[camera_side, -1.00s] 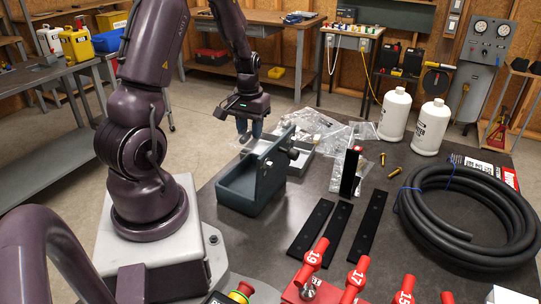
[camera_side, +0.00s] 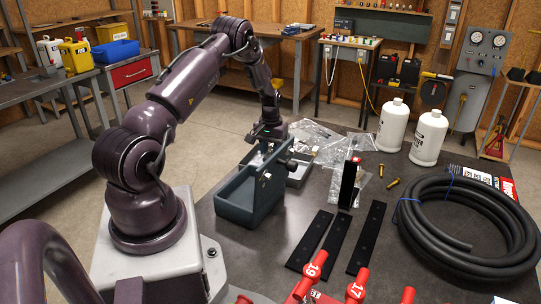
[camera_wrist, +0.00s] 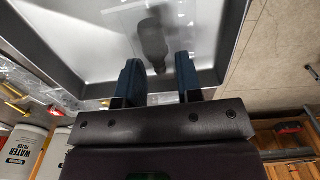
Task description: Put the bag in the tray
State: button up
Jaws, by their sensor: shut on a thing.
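The tray is a shallow grey metal pan. It stands on the dark table behind the blue-grey box holder in the side view (camera_side: 299,180), and its floor and rim fill the upper part of the wrist view (camera_wrist: 210,76). My gripper (camera_side: 268,146) is low over the tray, partly hidden by the holder. In the wrist view its two blue fingers (camera_wrist: 160,82) are a little apart, shut on the bag. The bag (camera_wrist: 153,40) shows there faintly, as clear film with a dark rounded shape. Whether it touches the tray floor I cannot tell.
The blue-grey holder (camera_side: 246,197) stands close in front of the tray. Loose clear bags (camera_side: 318,134) lie behind and right of it. Black strips (camera_side: 310,240), an upright black block (camera_side: 349,183), a hose coil (camera_side: 465,215) and two white bottles (camera_side: 428,135) occupy the right.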

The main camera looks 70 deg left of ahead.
jog(key=shift+f, duration=1.1)
jog(key=shift+f, duration=0.1)
jog(key=o, duration=0.9)
